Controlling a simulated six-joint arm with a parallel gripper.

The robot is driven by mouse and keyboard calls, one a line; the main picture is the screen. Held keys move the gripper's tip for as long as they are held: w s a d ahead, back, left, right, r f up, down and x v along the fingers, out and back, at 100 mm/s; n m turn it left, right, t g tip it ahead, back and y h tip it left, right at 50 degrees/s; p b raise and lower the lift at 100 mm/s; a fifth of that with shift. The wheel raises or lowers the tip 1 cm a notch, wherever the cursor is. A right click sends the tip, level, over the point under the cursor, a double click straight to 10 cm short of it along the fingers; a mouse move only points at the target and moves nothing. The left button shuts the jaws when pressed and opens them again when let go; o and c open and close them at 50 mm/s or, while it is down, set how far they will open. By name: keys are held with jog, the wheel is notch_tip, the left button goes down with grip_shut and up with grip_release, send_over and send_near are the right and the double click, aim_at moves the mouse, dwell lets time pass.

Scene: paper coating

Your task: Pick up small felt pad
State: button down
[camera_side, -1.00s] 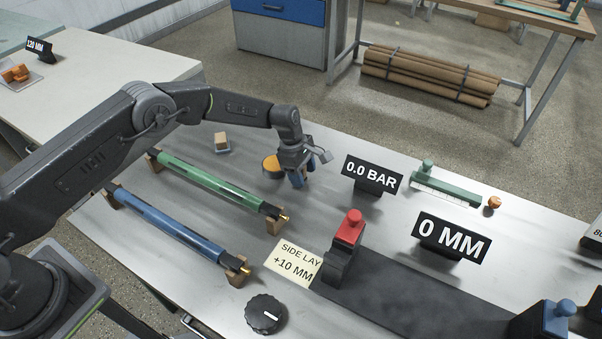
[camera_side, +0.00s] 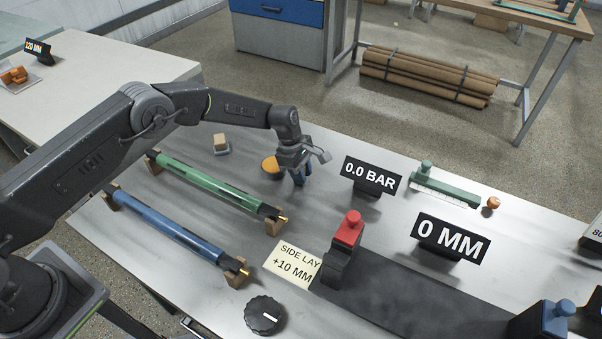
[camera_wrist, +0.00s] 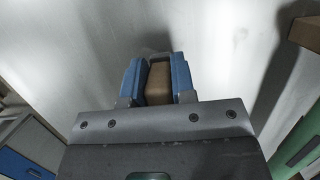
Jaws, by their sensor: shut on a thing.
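My gripper (camera_side: 301,181) is low over the bench, just right of a small dark dish with an orange-yellow fill (camera_side: 270,165). In the wrist view its two blue fingers (camera_wrist: 158,72) are closed on the sides of a small tan block (camera_wrist: 159,85), which I take to be the small felt pad. Only its upper part shows between the fingers, and its underside is hidden. In the side view the fingers hide it, and I cannot tell whether it touches the bench. A similar tan block on a pale base (camera_side: 221,142) stands farther back left.
A 0.0 BAR sign (camera_side: 371,176) stands close right of my gripper. A green roller (camera_side: 215,184) and a blue roller (camera_side: 178,235) lie on wooden rests at left. A red-topped dark block (camera_side: 344,250) and a SIDE LAY card (camera_side: 294,263) are in front.

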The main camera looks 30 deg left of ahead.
jog(key=v, duration=0.4)
jog(key=shift+d+r, duration=0.2)
jog(key=shift+r, duration=0.15)
jog(key=s+a+r, duration=0.2)
jog(key=a+r, duration=0.4)
jog(key=a, duration=0.4)
jog(key=shift+s+a, duration=0.3)
jog(key=shift+a, duration=0.05)
jog(key=shift+d+r, duration=0.1)
dwell(0.6)
jog(key=t+y, duration=0.2)
jog(key=t, duration=0.1)
send_over(275, 168)
jog(key=shift+f, duration=3.3)
jog(key=shift+f, duration=0.55)
notch_tip(275, 168, up, 7)
